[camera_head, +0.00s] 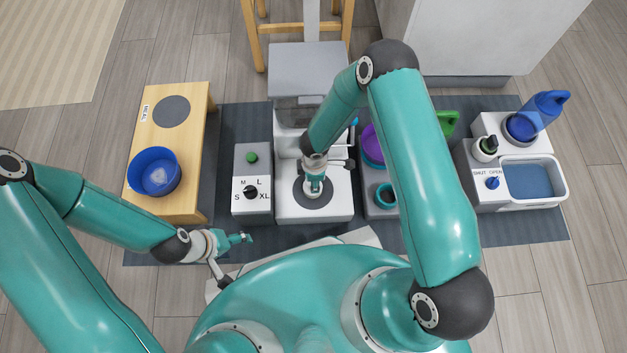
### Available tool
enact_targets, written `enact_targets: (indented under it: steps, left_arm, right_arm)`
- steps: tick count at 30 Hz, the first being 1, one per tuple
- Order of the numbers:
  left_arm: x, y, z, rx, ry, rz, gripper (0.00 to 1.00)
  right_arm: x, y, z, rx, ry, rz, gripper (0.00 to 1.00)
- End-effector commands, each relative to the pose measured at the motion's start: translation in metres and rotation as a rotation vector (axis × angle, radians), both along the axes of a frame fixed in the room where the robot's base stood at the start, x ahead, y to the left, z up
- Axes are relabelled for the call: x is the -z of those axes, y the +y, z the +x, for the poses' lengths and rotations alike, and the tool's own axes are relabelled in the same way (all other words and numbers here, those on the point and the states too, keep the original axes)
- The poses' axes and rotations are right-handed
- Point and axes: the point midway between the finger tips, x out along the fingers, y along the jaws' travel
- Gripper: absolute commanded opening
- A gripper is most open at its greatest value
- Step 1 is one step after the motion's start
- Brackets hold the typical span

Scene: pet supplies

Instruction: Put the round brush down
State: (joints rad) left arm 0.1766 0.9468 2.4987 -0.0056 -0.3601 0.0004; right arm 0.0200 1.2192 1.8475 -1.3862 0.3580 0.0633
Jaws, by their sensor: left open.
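I cannot make out a round brush for certain in the head view. My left gripper (233,257) is at the lower left, in front of the dial box, with its fingers spread and nothing clearly between them. My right gripper (315,186) points down over the dark disc (318,205) on the white machine (290,211). Its fingertips are small and partly hidden by its own arm, so I cannot tell whether it is open or holding something.
A wooden bench (181,130) at left carries a blue bowl (155,174). A dial box (252,200) stands beside the machine. To the right are a teal cup (385,196), a purple bowl (371,148), a pump bottle (484,150), a blue jug (545,108) and a water tray (559,193).

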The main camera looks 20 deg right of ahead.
Motion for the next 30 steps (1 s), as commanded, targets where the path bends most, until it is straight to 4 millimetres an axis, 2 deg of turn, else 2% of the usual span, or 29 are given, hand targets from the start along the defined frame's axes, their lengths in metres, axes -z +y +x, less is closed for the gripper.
enact_targets:
  steps: [10, 11, 15, 26, 30]
  left_arm:
    - [0.004, 0.000, 0.000, 0.000, 0.000, 0.000, 0.66]
    - [0.002, 0.000, 0.000, 0.000, 0.000, 0.000, 0.66]
    - [0.002, 0.000, 0.000, 0.000, 0.000, 0.000, 0.66]
    - [-0.001, 0.000, 0.000, 0.000, 0.000, 0.000, 0.66]
    - [-0.009, 0.000, 0.000, 0.000, 0.000, 0.000, 0.66]
  right_arm:
    - [0.003, 0.000, 0.001, 0.000, -0.001, 0.000, 0.08]
    - [0.002, 0.000, 0.001, 0.000, -0.001, 0.000, 0.46]
    - [0.001, 0.000, 0.000, 0.000, -0.001, 0.000, 0.66]
    - [-0.001, 0.000, 0.000, 0.000, 0.000, 0.000, 0.66]
    - [-0.016, 0.000, 0.001, 0.000, -0.003, 0.000, 0.66]
